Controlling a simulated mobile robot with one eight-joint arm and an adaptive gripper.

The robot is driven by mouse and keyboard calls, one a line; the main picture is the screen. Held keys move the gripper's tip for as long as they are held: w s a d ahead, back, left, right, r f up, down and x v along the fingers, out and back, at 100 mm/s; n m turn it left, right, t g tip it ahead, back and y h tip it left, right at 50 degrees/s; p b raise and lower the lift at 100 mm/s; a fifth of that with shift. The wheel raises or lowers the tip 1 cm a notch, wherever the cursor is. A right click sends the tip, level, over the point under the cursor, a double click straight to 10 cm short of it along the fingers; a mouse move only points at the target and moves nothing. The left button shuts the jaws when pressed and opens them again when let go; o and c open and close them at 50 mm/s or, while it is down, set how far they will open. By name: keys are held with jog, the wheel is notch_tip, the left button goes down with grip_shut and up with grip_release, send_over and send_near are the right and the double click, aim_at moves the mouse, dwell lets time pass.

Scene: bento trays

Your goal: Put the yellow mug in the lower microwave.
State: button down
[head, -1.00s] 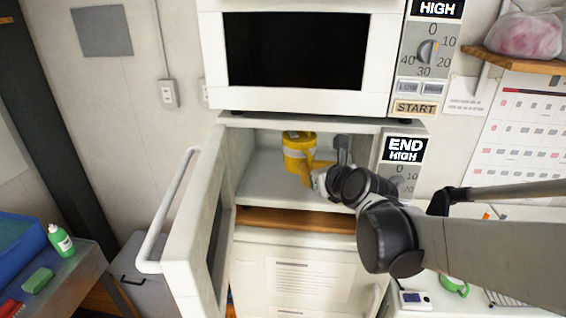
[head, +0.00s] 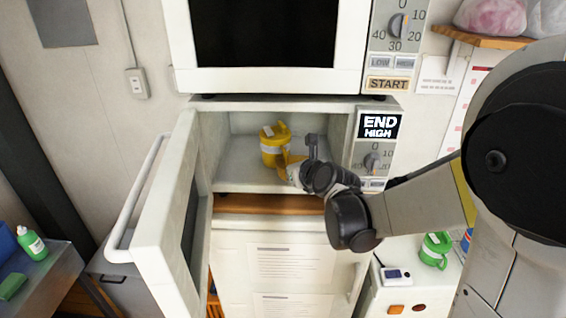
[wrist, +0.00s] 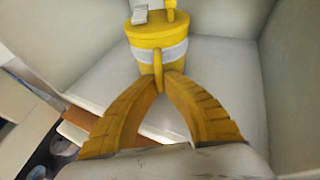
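The yellow mug (head: 272,155) with a pale band and a lid is inside the open lower microwave (head: 225,188), near the middle of the cavity. It also shows in the wrist view (wrist: 145,66), nearly upright. My gripper (head: 287,160) reaches in through the front opening. In the wrist view its yellow fingers (wrist: 166,80) close together on the mug's handle. I cannot tell whether the mug's base touches the cavity floor. The microwave door (head: 165,215) hangs wide open to the left.
The upper microwave (head: 262,82) is shut directly above. The open door limits the left side, and the control panel (head: 376,150) stands at the right. A green mug (head: 434,250) sits on the counter at lower right. The cavity floor around the yellow mug looks clear.

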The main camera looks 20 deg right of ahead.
jog(key=c, duration=1.9)
grip_release()
jog(key=shift+f, duration=0.15)
jog(key=shift+o, duration=1.4)
jog(key=shift+s, duration=0.1)
